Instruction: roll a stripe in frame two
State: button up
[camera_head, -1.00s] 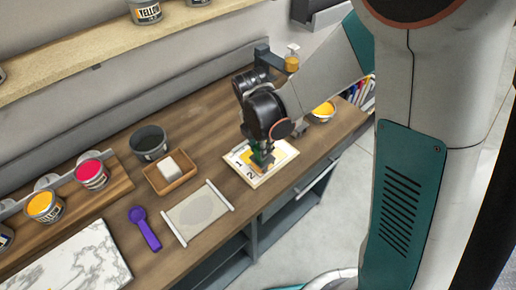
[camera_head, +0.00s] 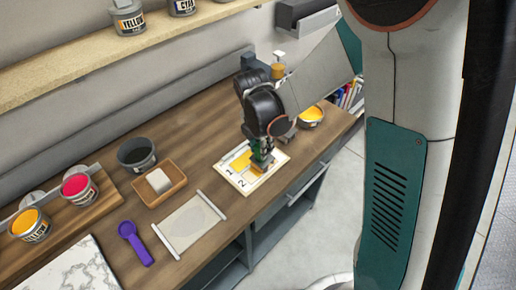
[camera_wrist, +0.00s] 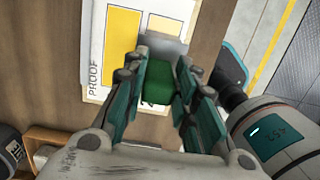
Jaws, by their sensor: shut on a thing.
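My gripper (camera_wrist: 158,80) is shut on the green handle (camera_wrist: 156,82) of a roller, whose grey head (camera_wrist: 166,46) shows just beyond the fingers. In the head view my gripper (camera_head: 262,150) holds it low over the right part of the white proof card (camera_head: 232,183). Frame one of the card has a large yellow block (camera_wrist: 123,44). Whether the head touches the card cannot be told.
An open yellow ink can (camera_head: 312,116) stands behind the card. A wooden tray (camera_head: 171,195) with a pale block, a grey sheet (camera_head: 188,226), a purple spoon (camera_head: 135,243) and a dark pot (camera_head: 137,153) lie left. The counter's front edge is close to the card.

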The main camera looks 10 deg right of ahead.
jog(key=shift+w+d+b, duration=0.15)
jog(key=shift+w+d, duration=0.45)
jog(key=shift+d, duration=0.35)
jog(key=shift+w+d+b, duration=0.15)
jog(key=shift+w+d, duration=0.45)
jog(key=shift+d, duration=0.35)
jog(key=shift+s+a+b, duration=0.15)
jog(key=shift+a+b, duration=0.1)
jog(key=shift+b, duration=0.1)
jog(key=shift+s+a+b, duration=0.5)
jog(key=shift+s+a, duration=2.7)
jog(key=shift+a, duration=1.45)
notch_tip(320, 180, up, 6)
jog(key=p, duration=0.4)
jog(key=shift+f, duration=0.1)
jog(key=shift+w, duration=0.1)
